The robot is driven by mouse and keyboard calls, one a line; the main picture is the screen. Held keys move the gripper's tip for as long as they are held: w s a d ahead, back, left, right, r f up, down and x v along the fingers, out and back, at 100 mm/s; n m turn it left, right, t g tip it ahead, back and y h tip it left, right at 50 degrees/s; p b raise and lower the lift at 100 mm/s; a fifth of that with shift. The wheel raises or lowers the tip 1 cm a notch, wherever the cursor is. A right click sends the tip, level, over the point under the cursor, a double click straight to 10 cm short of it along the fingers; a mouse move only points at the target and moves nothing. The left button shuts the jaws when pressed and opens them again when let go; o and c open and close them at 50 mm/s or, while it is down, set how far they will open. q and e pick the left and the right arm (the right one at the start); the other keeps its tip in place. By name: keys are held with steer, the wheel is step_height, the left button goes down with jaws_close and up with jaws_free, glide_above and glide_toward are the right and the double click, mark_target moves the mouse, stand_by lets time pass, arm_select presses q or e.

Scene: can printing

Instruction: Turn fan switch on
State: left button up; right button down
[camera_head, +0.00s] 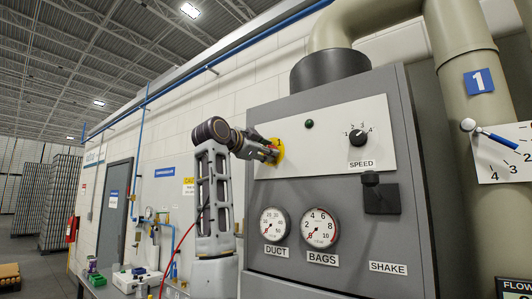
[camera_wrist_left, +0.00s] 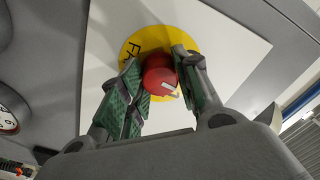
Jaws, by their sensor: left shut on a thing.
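The fan switch is a red knob (camera_wrist_left: 159,76) with a pale mark, on a round yellow plate (camera_wrist_left: 130,46) with partly hidden lettering. My left gripper (camera_wrist_left: 158,80) is shut on the red knob, with its green finger pads on either side of it. In the head view the left gripper (camera_head: 275,151) is at the yellow plate (camera_head: 280,148) on the white panel, and it hides the knob there. A small dark green lamp (camera_head: 309,124) is on the panel to the right of the gripper. My right gripper is not in view.
The grey cabinet (camera_head: 418,240) carries a speed dial (camera_head: 358,137), a black shake handle (camera_head: 381,195), a duct gauge (camera_head: 273,224) and a bags gauge (camera_head: 319,228). A pipe (camera_head: 470,90) with a blue number sign stands at right. A bench (camera_head: 105,288) with small items is lower left.

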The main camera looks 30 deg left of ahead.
arm_select(q)
steer(key=shift+f+m+p, duration=0.1)
steer(key=shift+m+p, duration=1.25)
steer(key=shift+m, duration=2.55)
steer(key=shift+d, duration=0.1)
steer(key=o, duration=1.1)
steer(key=shift+c, duration=0.2)
steer(key=s+a, duration=0.1)
steer(key=s, duration=1.1)
